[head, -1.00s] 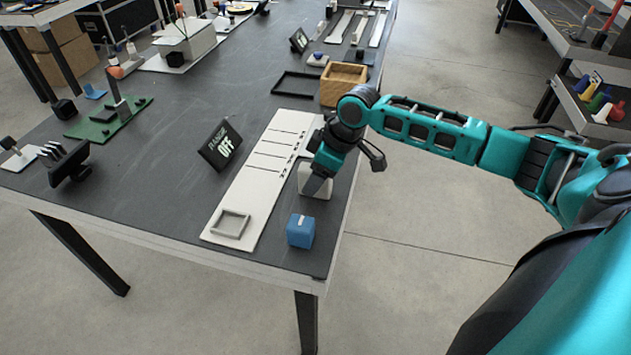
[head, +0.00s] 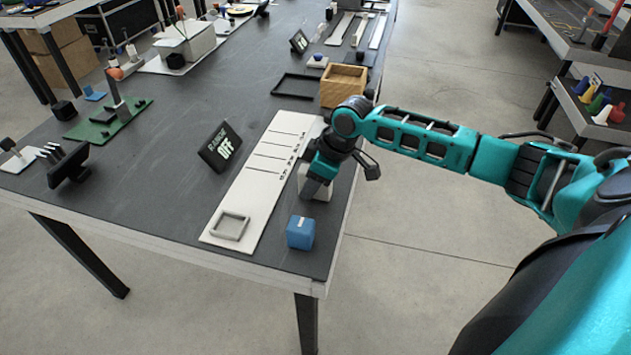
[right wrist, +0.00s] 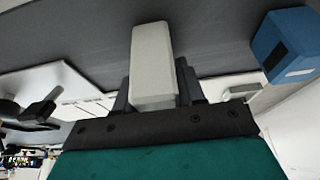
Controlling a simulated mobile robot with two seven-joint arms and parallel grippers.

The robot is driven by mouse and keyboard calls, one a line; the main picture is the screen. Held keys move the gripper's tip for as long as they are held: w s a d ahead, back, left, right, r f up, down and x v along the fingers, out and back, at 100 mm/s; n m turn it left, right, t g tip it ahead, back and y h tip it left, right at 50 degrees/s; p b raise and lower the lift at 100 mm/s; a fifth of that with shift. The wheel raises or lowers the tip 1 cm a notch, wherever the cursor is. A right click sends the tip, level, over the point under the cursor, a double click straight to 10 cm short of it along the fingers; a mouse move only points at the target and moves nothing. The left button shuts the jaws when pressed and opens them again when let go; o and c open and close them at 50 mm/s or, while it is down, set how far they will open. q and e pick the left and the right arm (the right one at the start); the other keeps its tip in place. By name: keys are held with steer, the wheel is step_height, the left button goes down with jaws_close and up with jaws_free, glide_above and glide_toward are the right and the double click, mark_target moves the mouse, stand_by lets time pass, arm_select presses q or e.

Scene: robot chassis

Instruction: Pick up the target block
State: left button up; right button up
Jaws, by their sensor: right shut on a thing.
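A white block (right wrist: 152,60) is between the fingers of my right gripper (right wrist: 152,85) in the right wrist view. In the head view my right gripper (head: 318,185) is at the table's right edge, shut on the white block (head: 325,186), which it partly hides. I cannot tell whether the block touches the table. A blue block (head: 300,232) with a small pale mark sits apart, nearer the front corner; it also shows in the right wrist view (right wrist: 287,43). My left gripper is not in view.
A long white board (head: 250,205) with dark lines and a small grey square frame (head: 231,226) lies left of the gripper. A black "OFF" display (head: 221,147) stands beside it. A wooden box (head: 343,86) and a black tray frame (head: 297,87) are behind.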

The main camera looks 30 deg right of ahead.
jaws_close()
steer(key=shift+r, duration=0.15)
